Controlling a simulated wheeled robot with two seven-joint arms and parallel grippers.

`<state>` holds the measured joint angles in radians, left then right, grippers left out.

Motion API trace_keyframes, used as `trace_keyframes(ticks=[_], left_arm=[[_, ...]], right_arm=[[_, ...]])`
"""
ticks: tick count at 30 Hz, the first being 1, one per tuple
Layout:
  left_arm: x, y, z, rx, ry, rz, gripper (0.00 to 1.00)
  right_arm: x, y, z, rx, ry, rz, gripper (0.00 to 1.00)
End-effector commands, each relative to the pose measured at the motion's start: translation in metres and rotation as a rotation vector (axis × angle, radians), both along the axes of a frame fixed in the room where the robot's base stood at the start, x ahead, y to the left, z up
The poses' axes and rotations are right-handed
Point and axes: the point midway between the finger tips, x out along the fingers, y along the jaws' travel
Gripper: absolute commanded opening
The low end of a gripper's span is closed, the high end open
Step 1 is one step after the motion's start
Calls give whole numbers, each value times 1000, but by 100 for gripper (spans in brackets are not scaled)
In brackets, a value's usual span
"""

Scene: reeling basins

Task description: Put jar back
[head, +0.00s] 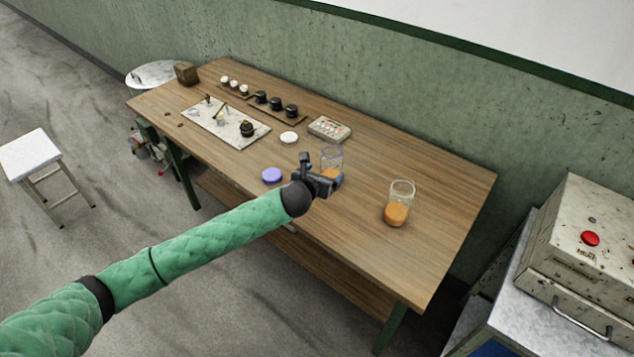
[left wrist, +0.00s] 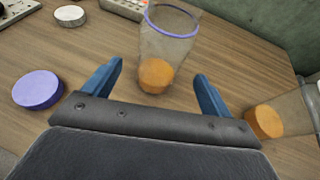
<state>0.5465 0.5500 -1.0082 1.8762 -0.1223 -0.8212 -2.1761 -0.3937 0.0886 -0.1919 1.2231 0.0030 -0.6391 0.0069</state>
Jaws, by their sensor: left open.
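A clear glass jar with a purple rim (head: 332,156) and orange contents stands upright on the wooden table. It also shows in the left wrist view (left wrist: 168,45), just ahead of and between the blue fingers. My left gripper (head: 325,180) is open and empty beside this jar, and in the head view it hides part of its base. A second clear jar (head: 401,197) with orange contents stands to the right; its lower part shows at the right of the wrist view (left wrist: 266,121). A purple lid (head: 271,175) lies on the table left of the gripper. My right gripper is out of view.
A white lid (head: 289,137) and a keypad-like box (head: 329,128) lie behind the gripper. A white board (head: 225,124) with small items and rows of black and white knobs (head: 276,104) fill the far left. The table's right end is clear.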

Motion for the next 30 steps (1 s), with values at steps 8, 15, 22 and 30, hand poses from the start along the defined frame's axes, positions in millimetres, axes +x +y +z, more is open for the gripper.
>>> trace_keyframes(ticks=[8,15,22,30], left_arm=[[-34,13,14,0,0,-1,84],[-42,16,18,-1,0,-1,84],[-42,16,18,-1,0,-1,84],[-45,14,17,-20,12,9,84]], right_arm=[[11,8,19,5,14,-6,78],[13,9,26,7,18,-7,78],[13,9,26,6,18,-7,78],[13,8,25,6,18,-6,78]])
